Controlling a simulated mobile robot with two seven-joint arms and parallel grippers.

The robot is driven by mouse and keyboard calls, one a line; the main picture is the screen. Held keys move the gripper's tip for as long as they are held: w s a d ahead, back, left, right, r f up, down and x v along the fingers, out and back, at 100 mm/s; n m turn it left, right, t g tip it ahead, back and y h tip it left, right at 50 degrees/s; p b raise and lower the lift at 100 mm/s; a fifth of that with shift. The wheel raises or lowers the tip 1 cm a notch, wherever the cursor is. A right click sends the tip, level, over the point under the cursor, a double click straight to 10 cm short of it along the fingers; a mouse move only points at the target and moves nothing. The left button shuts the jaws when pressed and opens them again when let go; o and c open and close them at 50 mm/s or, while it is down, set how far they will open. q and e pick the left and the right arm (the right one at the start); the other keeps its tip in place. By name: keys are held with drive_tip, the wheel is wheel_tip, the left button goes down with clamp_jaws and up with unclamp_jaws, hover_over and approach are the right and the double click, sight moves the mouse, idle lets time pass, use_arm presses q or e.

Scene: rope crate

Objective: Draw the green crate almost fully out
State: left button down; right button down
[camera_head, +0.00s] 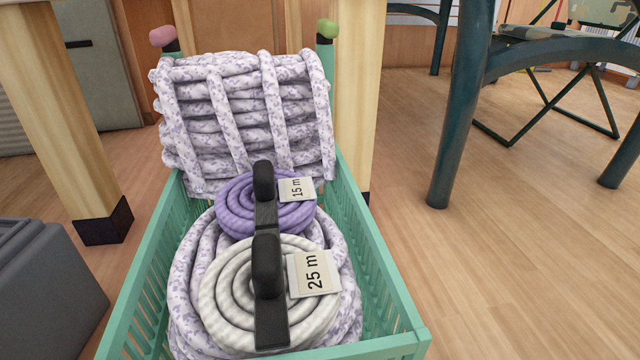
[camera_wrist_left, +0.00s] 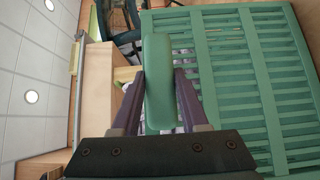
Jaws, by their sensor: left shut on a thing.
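The green slatted crate (camera_head: 385,275) stands on the floor between two wooden legs, its near end at the bottom of the head view. In the left wrist view the crate's slatted side (camera_wrist_left: 265,80) fills the right. My left gripper (camera_wrist_left: 158,85) is shut on a rounded green bar (camera_wrist_left: 158,60), apparently the crate's handle. My left gripper does not show in the head view. The crate holds a white coil (camera_head: 222,285) tagged 25 m, a purple coil (camera_head: 235,205) tagged 15 m and a larger speckled coil (camera_head: 345,300) under them. My right gripper is in neither view.
A left wooden leg (camera_head: 60,110) and a right wooden leg (camera_head: 357,90) flank the crate. A speckled rope bundle (camera_head: 240,110) stands at its far end. A grey box (camera_head: 45,290) is at left. Dark chair legs (camera_head: 462,100) stand at right, with open floor (camera_head: 510,280) in front.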

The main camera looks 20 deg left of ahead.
use_arm(q)
drive_tip(key=shift+d+r, duration=0.1)
drive_tip(key=shift+r, duration=0.05)
drive_tip(key=c, duration=0.8)
unclamp_jaws()
drive_tip(key=o, duration=0.4)
drive_tip(key=shift+s, duration=0.1)
drive_tip(key=s, duration=0.3)
drive_tip(key=s+a, duration=0.1)
drive_tip(key=s, duration=0.5)
drive_tip(key=shift+s+a, duration=0.4)
drive_tip(key=shift+p, duration=0.3)
